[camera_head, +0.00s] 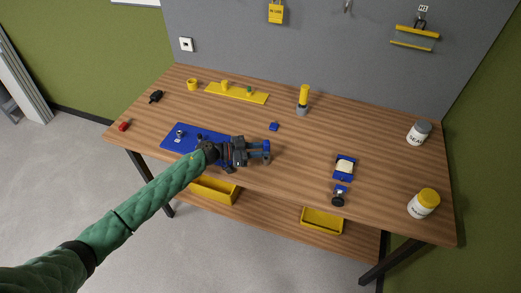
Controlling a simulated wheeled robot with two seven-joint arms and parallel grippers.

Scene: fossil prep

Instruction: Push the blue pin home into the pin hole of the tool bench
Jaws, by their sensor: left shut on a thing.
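My left gripper (266,151) reaches over the wooden table from the left, just right of the blue board and low over the wood. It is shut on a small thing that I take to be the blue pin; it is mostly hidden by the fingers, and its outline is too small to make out. The blue board (171,139), which may be the tool bench, lies flat at the table's front left, partly covered by my arm. A small silver part stands on it. I cannot make out a pin hole. A small blue block (273,127) lies just behind the gripper. My right gripper is out of view.
A yellow strip (250,97) and a yellow-topped tool (304,98) stand at the back. A blue tray with a pale top (344,167) lies to the right, near two jars (418,133) (423,203).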

